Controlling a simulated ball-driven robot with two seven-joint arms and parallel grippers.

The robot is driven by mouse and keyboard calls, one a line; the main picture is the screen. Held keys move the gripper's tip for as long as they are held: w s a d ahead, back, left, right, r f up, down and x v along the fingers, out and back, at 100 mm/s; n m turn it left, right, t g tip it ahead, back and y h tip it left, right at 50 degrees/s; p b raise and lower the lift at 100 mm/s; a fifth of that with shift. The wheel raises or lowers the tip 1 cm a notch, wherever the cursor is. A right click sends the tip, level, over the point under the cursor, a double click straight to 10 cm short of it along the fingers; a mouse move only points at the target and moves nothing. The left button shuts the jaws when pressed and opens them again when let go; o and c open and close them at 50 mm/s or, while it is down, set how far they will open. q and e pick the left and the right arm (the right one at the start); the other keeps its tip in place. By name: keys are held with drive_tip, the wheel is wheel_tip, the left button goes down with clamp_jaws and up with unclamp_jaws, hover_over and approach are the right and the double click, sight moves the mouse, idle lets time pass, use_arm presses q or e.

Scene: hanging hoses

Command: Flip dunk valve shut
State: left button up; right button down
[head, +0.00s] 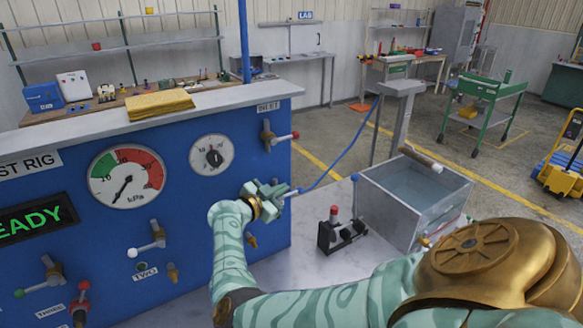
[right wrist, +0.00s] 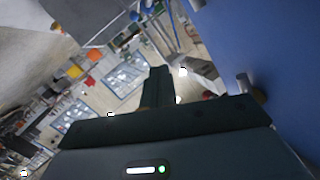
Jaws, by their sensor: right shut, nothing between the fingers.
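My right gripper (head: 268,197) is at the blue panel's right part in the head view, shut with nothing between its fingers. A blue-tipped part (head: 299,190) shows just right of its fingers; I cannot tell whether it is the dunk valve's handle or a hose fitting. No dunk label is readable, and the gripper hides the panel behind it. In the right wrist view the dark gripper (right wrist: 157,90) shows close up, with a pale metal stub (right wrist: 245,85) on the blue panel to its right. My left gripper is not in view.
The panel carries a red-tipped valve (head: 272,136), a white-tipped valve (head: 150,240), a green-tipped valve (head: 40,279) and gauges (head: 127,177). A clear water tank (head: 415,200) stands right, with a small black block (head: 340,235) before it. A blue hose (head: 345,155) runs up behind.

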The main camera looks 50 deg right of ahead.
drive_tip(key=a, duration=0.1)
drive_tip(key=a+r, duration=0.1)
drive_tip(key=shift+s+a, duration=0.25)
drive_tip(key=shift+a, duration=0.05)
drive_tip(key=shift+w+d, duration=0.1)
idle(0.3)
